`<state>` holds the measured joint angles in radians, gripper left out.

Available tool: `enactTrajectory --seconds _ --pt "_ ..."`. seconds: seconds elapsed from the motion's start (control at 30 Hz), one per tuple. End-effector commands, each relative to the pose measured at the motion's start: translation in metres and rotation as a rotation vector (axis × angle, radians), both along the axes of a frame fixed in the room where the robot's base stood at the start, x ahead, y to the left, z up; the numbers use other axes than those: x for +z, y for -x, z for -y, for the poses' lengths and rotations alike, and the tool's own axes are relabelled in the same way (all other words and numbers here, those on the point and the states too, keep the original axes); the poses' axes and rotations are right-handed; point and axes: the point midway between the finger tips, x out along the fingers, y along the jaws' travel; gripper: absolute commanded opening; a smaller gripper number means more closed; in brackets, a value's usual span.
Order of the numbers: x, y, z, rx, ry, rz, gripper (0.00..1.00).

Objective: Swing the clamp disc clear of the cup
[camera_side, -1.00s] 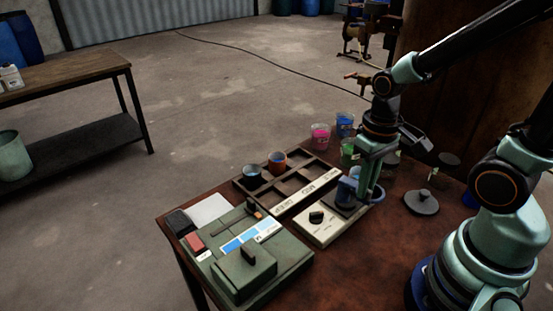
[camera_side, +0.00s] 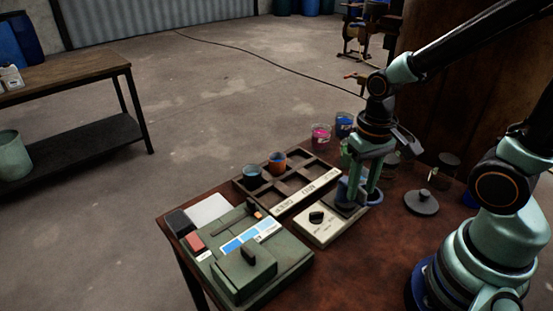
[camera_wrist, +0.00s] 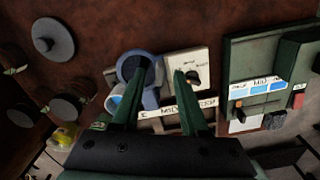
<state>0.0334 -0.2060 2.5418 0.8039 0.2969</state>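My gripper (camera_side: 362,198) hangs low over the stirrer base (camera_side: 328,224), with its two green fingers apart. In the side view the fingers cover most of the clamp area, and the cup there cannot be made out.
A compartment tray (camera_side: 285,208) holds a blue cup (camera_side: 252,174) and an orange cup (camera_side: 277,163). Pink (camera_side: 320,137) and blue (camera_side: 344,125) cups stand behind. A grey knobbed lid (camera_side: 421,203) lies right. A green machine (camera_side: 262,270) stands front left.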

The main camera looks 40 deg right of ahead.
Motion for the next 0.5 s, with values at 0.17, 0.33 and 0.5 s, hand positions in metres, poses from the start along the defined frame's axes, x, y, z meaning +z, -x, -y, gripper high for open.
enactTrajectory --seconds 0.17,0.33,0.5 --pt "0.009 -0.001 0.000 0.001 0.000 0.003 0.44" --pt "0.037 -0.002 0.000 0.001 0.001 0.008 0.44" --pt "0.074 -0.001 0.000 0.000 0.000 0.009 0.44"
